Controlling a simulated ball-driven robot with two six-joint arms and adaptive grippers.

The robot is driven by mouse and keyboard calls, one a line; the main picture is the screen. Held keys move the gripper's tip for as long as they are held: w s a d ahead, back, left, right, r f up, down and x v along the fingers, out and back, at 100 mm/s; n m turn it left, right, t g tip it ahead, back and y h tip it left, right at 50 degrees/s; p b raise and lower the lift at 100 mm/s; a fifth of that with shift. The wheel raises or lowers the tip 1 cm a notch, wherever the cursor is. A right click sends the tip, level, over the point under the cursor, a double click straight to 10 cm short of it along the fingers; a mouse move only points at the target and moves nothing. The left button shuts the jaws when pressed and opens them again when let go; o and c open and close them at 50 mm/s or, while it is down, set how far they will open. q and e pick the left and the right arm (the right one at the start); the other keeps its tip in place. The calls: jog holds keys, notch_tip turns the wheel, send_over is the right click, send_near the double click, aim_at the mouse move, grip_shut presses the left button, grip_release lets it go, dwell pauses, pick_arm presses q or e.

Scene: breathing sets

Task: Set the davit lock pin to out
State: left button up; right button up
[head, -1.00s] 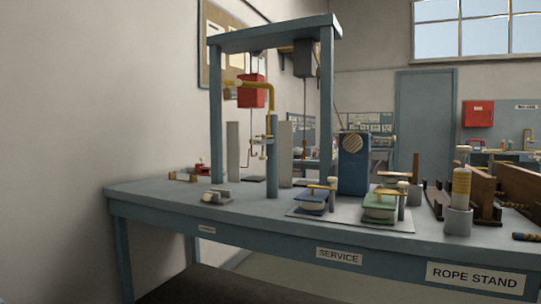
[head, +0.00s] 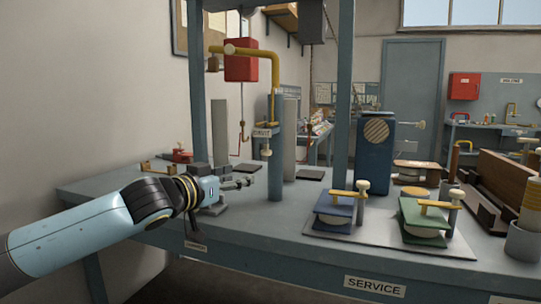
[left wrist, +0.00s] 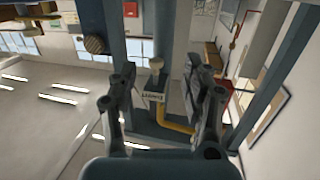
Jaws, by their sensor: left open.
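The davit is a blue-grey post (head: 275,170) with a yellow bent arm (head: 258,53) on top. A small DAVIT label (head: 262,133) sits on the post's side, and a cream knob (head: 266,153), seemingly the lock pin's, hangs just below it. My left gripper (head: 246,177) is left of the post, lower than the knob and apart from it. In the left wrist view its jaws (left wrist: 160,85) are open and empty. The label (left wrist: 152,97) and cream knob (left wrist: 156,64) show between the fingers, farther off. My right gripper is out of view.
A red box (head: 241,61) hangs near the davit arm, under a blue-grey frame (head: 197,100). Blue (head: 334,211) and green (head: 425,222) clamp-like units sit on a plate at right, before a dark blue cabinet (head: 375,165). The bench front (head: 290,235) is fairly clear.

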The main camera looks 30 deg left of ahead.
aim_at(263, 155)
pick_arm(q)
jog(key=shift+t+h, duration=0.4)
jog(key=shift+h, duration=0.1)
jog(key=w+r+b, duration=0.1)
jog(key=w, duration=0.2)
jog(key=w+r+b, duration=0.1)
jog(key=w, duration=0.3)
jog(key=w+r+b, duration=0.1)
jog(key=w, duration=0.2)
jog(key=shift+w+d+r+b, duration=0.2)
jog(key=shift+w+b, duration=0.1)
jog(key=shift+w, duration=0.1)
jog(key=shift+w+m, duration=0.3)
jog(key=shift+w, duration=0.3)
jog(key=shift+c, duration=0.8)
grip_shut()
